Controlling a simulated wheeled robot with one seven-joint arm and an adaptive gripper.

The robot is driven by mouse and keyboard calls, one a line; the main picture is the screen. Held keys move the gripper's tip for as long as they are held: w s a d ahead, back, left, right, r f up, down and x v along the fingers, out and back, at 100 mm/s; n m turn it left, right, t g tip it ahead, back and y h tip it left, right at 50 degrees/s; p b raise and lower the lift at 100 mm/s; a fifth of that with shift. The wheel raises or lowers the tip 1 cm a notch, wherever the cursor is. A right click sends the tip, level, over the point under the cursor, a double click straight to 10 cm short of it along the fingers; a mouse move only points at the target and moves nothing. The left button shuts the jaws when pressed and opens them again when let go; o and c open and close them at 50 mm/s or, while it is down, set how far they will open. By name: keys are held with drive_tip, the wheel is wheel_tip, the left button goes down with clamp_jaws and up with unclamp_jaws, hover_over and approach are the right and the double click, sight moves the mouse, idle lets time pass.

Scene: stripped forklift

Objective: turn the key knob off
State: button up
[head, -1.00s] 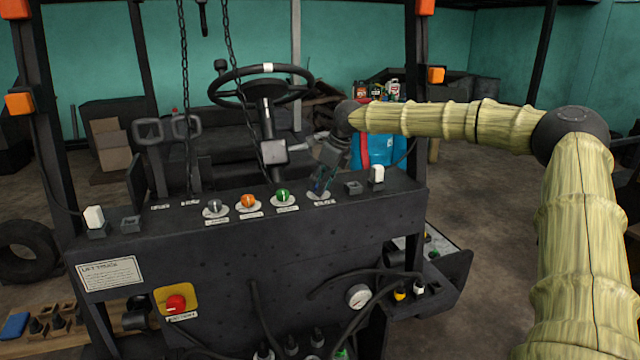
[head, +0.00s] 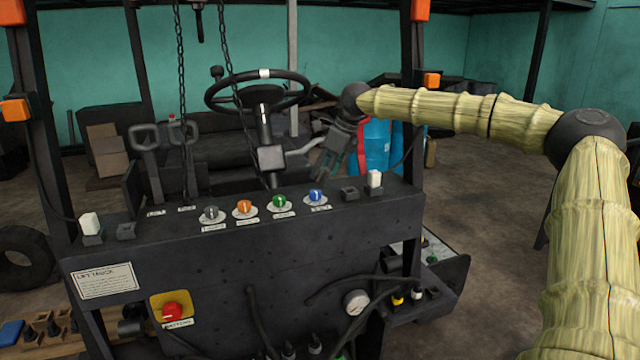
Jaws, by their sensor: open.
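A row of round knobs stands on top of the dark forklift panel (head: 250,245): a grey knob (head: 211,213), an orange knob (head: 244,207), a green knob (head: 280,202) and a blue knob (head: 316,196). Each sits on a white disc with a small label that I cannot read clearly, so I cannot tell for sure which is the key knob. The blue knob shows a pale mark near its top. My gripper (head: 320,175) is open and empty, just above and behind the blue knob, apart from it, with its fingers pointing down.
A steering wheel (head: 258,90) and its column stand behind the panel, left of my gripper. Two chains hang beside it. A black post (head: 419,110) rises at the panel's right end, near my arm. White switches (head: 374,179) sit at both panel ends.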

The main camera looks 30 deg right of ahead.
drive_tip(key=shift+v, duration=2.6)
